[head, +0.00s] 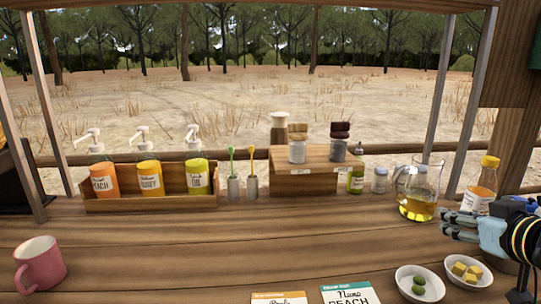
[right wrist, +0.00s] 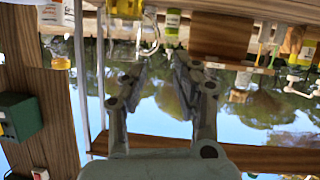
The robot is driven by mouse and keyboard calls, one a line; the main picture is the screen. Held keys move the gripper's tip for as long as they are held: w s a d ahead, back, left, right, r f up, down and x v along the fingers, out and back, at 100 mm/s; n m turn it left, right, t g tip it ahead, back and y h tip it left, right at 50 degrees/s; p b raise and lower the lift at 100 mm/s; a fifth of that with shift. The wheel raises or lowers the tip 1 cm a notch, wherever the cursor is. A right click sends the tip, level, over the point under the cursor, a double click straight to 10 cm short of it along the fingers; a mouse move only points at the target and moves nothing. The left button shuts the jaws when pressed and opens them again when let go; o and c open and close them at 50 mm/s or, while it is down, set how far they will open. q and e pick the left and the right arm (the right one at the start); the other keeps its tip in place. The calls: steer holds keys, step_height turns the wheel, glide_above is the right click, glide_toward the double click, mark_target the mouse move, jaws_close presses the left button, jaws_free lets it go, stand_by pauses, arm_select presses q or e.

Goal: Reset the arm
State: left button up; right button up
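My right gripper (head: 448,224) is at the right edge in the head view, above the counter and close to the glass pitcher (head: 420,188) of yellow liquid. In the right wrist view its two fingers (right wrist: 158,72) stand apart with nothing between them, so it is open and empty. My left gripper is not in view.
The wooden counter (head: 190,250) is mostly clear in the middle. A pink mug (head: 40,264) stands front left. A wooden rack (head: 150,201) holds three pump bottles.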

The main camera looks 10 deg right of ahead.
steer(key=s+a+f+n+g+y, duration=0.1)
steer(key=s+a+f+g, duration=0.4)
steer(key=s+a, duration=0.45)
steer(key=s+a+f+n+g+y, duration=0.1)
steer(key=s+a+f+g, duration=0.5)
steer(key=s, duration=0.6)
step_height(320, 180, down, 28)
steer(key=s+d+b, duration=0.1)
steer(key=s+b, duration=0.2)
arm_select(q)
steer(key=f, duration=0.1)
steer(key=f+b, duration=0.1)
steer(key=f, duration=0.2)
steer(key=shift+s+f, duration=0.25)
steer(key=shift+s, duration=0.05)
arm_select(e)
steer(key=s+d+f+g, duration=0.1)
steer(key=s+f, duration=1.5)
steer(key=s, duration=0.1)
steer(key=shift+s+d+f+m, duration=0.2)
steer(key=shift+f+m, duration=0.05)
steer(key=shift+m, duration=0.15)
